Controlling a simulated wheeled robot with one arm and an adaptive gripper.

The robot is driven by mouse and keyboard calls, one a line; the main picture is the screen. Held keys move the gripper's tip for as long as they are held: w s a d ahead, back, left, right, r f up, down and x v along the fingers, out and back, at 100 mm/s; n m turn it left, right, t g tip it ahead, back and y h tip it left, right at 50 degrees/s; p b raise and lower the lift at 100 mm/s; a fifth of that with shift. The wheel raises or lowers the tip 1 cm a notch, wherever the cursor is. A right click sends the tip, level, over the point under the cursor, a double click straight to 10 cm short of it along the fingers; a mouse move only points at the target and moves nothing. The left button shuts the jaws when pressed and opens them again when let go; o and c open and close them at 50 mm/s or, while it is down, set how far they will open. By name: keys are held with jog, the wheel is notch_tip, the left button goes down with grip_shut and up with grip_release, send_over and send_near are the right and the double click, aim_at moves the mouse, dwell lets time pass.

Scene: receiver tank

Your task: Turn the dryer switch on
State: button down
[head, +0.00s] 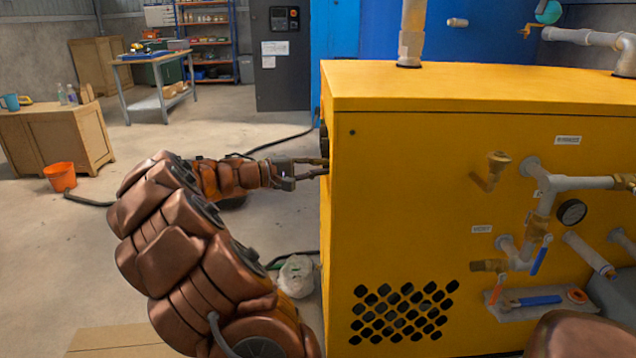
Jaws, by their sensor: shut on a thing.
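The yellow dryer cabinet (420,200) fills the right half of the head view. My arm reaches up from the bottom and then right to the cabinet's left side. My gripper (318,168) is at that left side face, near its upper part, with its fingertips at the edge of the cabinet. A dark round part (324,138) shows at the cabinet's left edge just above the fingertips. The side face is seen almost edge-on, so the switch and what lies between the fingers cannot be made out. The jaws look closed together on something there.
Pipes, a gauge (571,212) and blue-handled valves (539,262) cover the cabinet's front. An orange bucket (60,176) and a wooden crate (55,138) stand at the left. A dark hose (275,146) runs over the floor behind my arm. Open floor lies at the left.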

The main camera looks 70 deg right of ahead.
jog(key=shift+s+f+m+g+h+b, duration=0.15)
jog(key=shift+f+m+g+h+b, duration=0.25)
jog(key=shift+m+b, duration=0.75)
jog(key=shift+b, duration=0.3)
jog(key=c, duration=1.2)
grip_release()
jog(key=shift+r, duration=0.1)
jog(key=shift+t, duration=0.3)
jog(key=v, duration=1.2)
